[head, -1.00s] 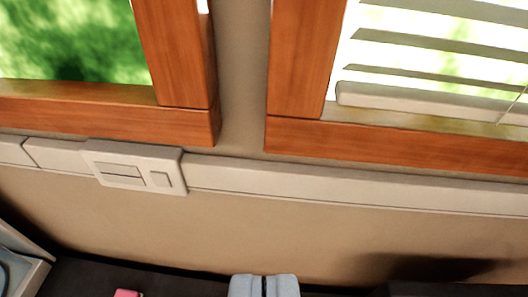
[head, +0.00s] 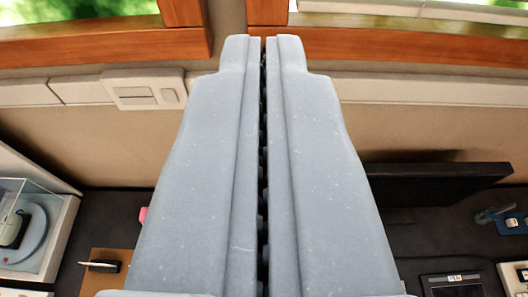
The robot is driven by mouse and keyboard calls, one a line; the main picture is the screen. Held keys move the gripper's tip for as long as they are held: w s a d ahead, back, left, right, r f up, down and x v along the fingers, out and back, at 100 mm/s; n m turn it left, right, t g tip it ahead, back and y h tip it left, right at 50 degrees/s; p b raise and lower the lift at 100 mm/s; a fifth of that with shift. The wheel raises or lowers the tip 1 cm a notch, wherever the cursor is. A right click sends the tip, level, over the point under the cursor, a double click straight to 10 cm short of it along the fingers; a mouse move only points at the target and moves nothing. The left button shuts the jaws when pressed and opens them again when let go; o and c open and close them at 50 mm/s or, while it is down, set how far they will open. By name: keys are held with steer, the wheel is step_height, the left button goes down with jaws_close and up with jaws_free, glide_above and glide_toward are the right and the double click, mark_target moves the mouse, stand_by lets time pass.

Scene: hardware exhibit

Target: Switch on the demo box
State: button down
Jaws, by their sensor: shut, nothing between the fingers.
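My gripper (head: 263,42) fills the middle of the view. Its two grey fingers are shut together with nothing between them, and they point toward the wall under the windows. I cannot tell for sure which thing is the demo box. A white case with a clear cover (head: 8,192) stands at the left edge, holding a round blue-grey part and a dark object. A dark device with a small label (head: 455,279) is partly visible at the bottom right. No switch on either can be made out. The fingers hide the middle of the dark surface.
A black flat panel (head: 440,182) stands right of my fingers. Blue items (head: 512,222) and a pale box (head: 515,275) lie at the right edge. A brown board (head: 108,270) and a pink object (head: 143,215) are left. A white wall panel (head: 145,90) is behind.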

steer(key=w+f+n+g+b, duration=0.2)
steer(key=w+f+n+g, duration=0.2)
steer(key=f, duration=1.1)
steer(key=w+f+n+g+b, duration=0.2)
steer(key=w+f+n+g, duration=0.2)
steer(key=f+n, duration=0.4)
steer(key=w+f+n+g+b, duration=0.3)
steer(key=f+n+g, duration=0.3)
steer(key=f, duration=1.6)
steer(key=shift+w+f, duration=0.3)
steer(key=shift+w, duration=0.4)
